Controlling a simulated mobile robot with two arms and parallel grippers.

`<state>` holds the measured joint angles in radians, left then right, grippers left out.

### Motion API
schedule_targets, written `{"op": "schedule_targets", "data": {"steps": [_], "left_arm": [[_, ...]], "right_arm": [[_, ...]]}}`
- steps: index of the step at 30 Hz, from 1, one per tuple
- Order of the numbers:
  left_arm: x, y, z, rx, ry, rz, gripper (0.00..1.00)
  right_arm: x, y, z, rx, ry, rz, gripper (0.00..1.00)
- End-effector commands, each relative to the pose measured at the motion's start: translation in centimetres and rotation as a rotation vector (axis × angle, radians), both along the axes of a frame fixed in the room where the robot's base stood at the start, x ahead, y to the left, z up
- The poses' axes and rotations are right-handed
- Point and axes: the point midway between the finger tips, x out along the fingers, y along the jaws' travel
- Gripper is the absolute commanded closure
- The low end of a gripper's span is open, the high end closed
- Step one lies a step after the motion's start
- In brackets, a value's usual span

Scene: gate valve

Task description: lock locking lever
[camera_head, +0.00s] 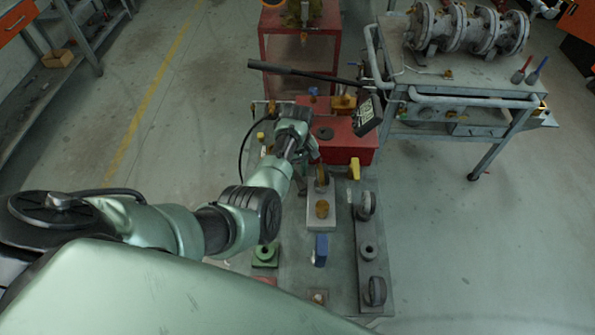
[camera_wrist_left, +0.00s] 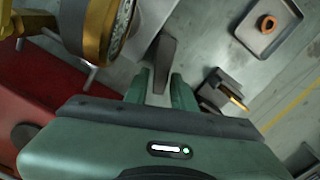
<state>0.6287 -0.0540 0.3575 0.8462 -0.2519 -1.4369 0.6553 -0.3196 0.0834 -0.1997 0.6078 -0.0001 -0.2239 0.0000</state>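My left arm reaches from the left to the red pump unit (camera_head: 345,145) on the workbench in the head view. My left gripper (camera_head: 296,122) is beside the unit's left end; its fingertips are hard to make out there. In the left wrist view, the two green fingers (camera_wrist_left: 162,90) stand apart. A dark grey lever-like piece (camera_wrist_left: 163,58) lies at the fingertips, its near end in the gap between them. I cannot tell whether either finger touches it, or whether it is the locking lever. My right gripper is not in view.
A long black handle (camera_head: 300,72) extends above the unit, with a gauge display (camera_head: 367,115) to its right. A yellow-rimmed gauge (camera_wrist_left: 118,30) is close left of the fingers. Valve parts stand on the near bench. A cart (camera_head: 470,75) with grey valves stands right.

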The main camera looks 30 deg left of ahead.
Motion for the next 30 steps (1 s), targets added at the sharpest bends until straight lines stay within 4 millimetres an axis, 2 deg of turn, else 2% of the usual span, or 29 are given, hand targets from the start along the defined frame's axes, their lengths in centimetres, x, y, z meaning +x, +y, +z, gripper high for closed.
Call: {"op": "schedule_targets", "data": {"steps": [3, 7, 10, 11, 13, 19, 24, 30], "left_arm": [[0.0, 0.0, -0.5, 0.0, 0.0, 0.001, 0.75], [0.0, 0.0, -0.6, -0.001, -0.001, 0.001, 0.75], [0.0, 0.0, -0.6, -0.001, -0.001, 0.001, 0.75], [0.0, 0.0, -0.6, -0.001, -0.001, 0.001, 0.8], [0.0, 0.0, -0.6, -0.001, -0.001, 0.001, 1.0], [0.1, 0.0, -0.5, 0.001, -0.001, -0.025, 1.0], [0.5, -0.4, -0.5, 0.0, 0.001, -0.18, 1.0], [0.6, -0.6, -0.6, -0.001, 0.0, -0.227, 1.0]], "right_arm": [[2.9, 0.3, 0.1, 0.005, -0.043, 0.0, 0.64], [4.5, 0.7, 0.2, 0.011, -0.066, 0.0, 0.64], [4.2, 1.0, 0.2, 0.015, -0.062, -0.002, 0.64], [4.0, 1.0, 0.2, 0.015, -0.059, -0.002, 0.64], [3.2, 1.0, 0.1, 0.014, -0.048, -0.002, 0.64], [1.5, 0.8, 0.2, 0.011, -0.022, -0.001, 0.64], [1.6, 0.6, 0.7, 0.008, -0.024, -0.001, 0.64], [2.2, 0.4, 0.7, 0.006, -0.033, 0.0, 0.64]]}}
